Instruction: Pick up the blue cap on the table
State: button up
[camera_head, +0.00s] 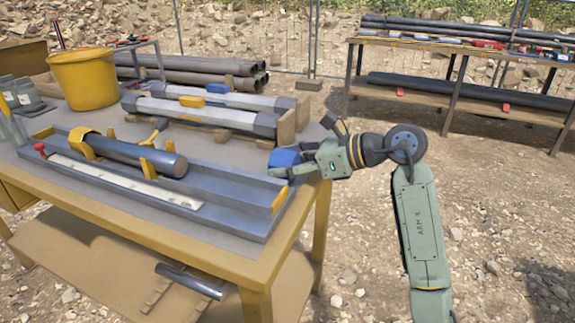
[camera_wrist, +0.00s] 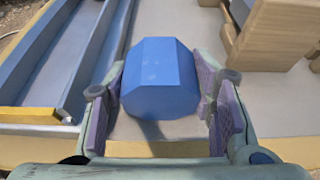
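The blue cap (camera_head: 285,158) is at the right corner of the table (camera_head: 225,238), right of the long grey tray. In the wrist view the cap (camera_wrist: 160,78) is a faceted blue block between the two fingers of my gripper (camera_wrist: 160,95). In the head view my gripper (camera_head: 298,165) reaches in from the right and hides part of the cap. A shadow lies on the table just below the cap; I cannot tell whether the cap touches the tabletop.
The grey tray (camera_head: 225,215) holds a dark pipe (camera_head: 140,155) and stands left of the gripper. A yellow bucket (camera_head: 84,80) stands at the back left. Open gravel lies to the right.

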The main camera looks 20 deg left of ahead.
jog(key=c, duration=0.6)
jog(key=shift+o, duration=0.2)
